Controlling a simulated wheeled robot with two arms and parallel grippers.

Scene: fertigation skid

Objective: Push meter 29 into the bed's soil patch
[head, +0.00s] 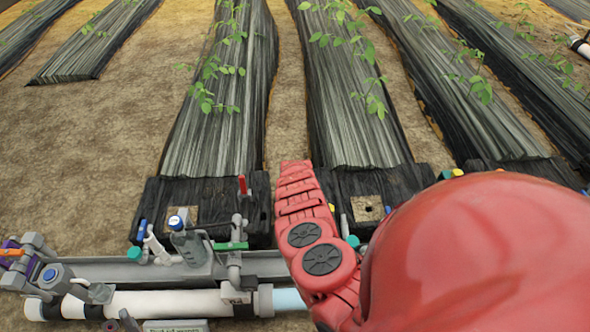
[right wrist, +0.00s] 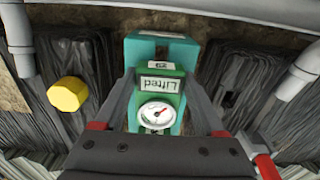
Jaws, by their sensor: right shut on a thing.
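The number 29 is not legible. In the head view my red right arm covers the right gripper and the meter. A square tan soil patch (head: 367,208) shows in the black bed end right of my forearm. Another soil patch (head: 184,215) is in the bed end to the left. My left gripper is out of view.
A grey rail (head: 115,271) and a white pipe (head: 165,304) run across the front, with valves and a grey bottle (head: 190,245). A red handle (head: 242,185) stands at the left bed end. In the right wrist view a yellow knob (right wrist: 68,94) sits left of the gripper.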

